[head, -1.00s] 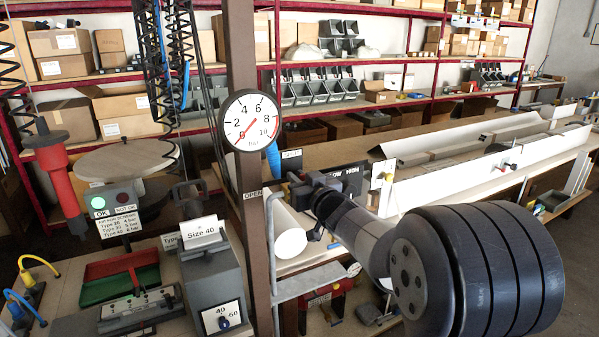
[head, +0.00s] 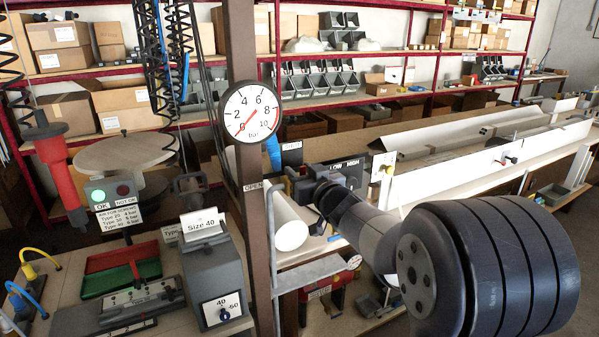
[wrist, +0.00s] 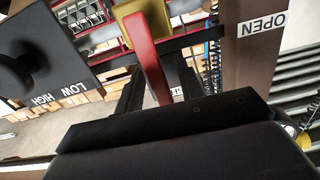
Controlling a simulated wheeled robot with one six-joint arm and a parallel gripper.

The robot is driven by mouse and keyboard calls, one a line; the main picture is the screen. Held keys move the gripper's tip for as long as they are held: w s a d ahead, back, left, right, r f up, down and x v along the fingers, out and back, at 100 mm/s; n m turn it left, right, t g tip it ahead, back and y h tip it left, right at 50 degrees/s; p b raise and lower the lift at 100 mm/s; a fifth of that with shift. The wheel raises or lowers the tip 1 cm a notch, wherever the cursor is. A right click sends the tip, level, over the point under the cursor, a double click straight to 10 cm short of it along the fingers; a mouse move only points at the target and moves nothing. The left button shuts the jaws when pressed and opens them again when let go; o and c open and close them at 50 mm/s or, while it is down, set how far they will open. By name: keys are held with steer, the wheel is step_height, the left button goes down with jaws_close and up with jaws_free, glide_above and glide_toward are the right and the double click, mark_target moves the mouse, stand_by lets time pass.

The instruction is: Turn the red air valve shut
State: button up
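The red valve lever (wrist: 150,58) shows in the wrist view, running down from a brass-coloured body (wrist: 143,18). My gripper (wrist: 157,88) has one dark finger on each side of the lever. I cannot tell whether the fingers press on it. In the head view my arm reaches to the post (head: 243,60), and my wrist hides the gripper tips and the lever. A white OPEN label (wrist: 263,23) is on the post beside the lever. The round gauge (head: 253,112) on the post has its red needle toward the lower left, near 0.
A dark panel marked LOW and HIGH (wrist: 60,95), with a black knob (wrist: 14,77), stands close left of my gripper in the wrist view. A grey rail (head: 310,272) and a white roll (head: 290,235) lie below my arm. Long white profiles (head: 470,165) stretch behind it.

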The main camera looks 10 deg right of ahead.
steer(key=b+v, duration=0.1)
steer(key=v, duration=0.9)
steer(key=shift+w, duration=0.1)
steer(key=p+x, duration=0.1)
steer(key=x, duration=0.9)
steer(key=shift+w+a, duration=0.15)
steer(key=shift+w, duration=0.15)
steer(key=shift+w+f, duration=0.15)
steer(key=shift+s+a+n, duration=0.2)
steer(key=shift+n, duration=0.1)
steer(key=shift+w+d, duration=0.1)
steer(key=shift+r, duration=0.2)
